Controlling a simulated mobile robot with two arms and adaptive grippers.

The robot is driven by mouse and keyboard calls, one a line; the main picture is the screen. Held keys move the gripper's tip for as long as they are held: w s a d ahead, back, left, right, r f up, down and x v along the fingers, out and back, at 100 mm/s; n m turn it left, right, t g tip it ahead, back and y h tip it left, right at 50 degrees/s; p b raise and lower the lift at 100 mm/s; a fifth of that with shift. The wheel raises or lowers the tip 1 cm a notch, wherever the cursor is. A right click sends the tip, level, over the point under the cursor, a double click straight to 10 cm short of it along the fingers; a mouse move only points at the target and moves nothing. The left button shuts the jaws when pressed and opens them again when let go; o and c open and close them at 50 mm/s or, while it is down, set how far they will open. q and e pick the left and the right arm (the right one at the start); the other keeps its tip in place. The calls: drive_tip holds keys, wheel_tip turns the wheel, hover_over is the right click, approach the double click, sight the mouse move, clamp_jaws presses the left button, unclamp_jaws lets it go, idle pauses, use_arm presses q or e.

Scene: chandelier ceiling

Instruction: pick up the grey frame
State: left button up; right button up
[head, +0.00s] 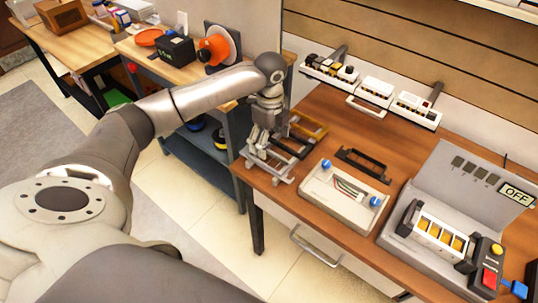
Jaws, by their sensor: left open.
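The grey frame (283,178) lies near the left end of the brown wooden table (326,112). My left arm reaches in from the left, and its gripper (262,148) points down at the frame's left part. The left gripper is open. It covers part of the frame, and I cannot tell whether the fingers touch it. A tan frame part (309,127) shows just behind, close to the grey frame. My right gripper is not in view.
A light tray with wires and blue knobs (345,194) and a black bracket (362,164) lie to the right. Further right stands a grey machine with an OFF sign (517,195).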

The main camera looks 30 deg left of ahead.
use_arm(q)
wheel_tip(320, 180, down, 7)
drive_tip(key=shift+d+f+p, duration=0.1)
drive_tip(key=shift+f+p, duration=0.05)
drive_tip(key=shift+p, duration=0.55)
drive_tip(key=shift+c, duration=0.6)
drive_tip(key=c, duration=1.1)
drive_tip(key=shift+o, duration=0.2)
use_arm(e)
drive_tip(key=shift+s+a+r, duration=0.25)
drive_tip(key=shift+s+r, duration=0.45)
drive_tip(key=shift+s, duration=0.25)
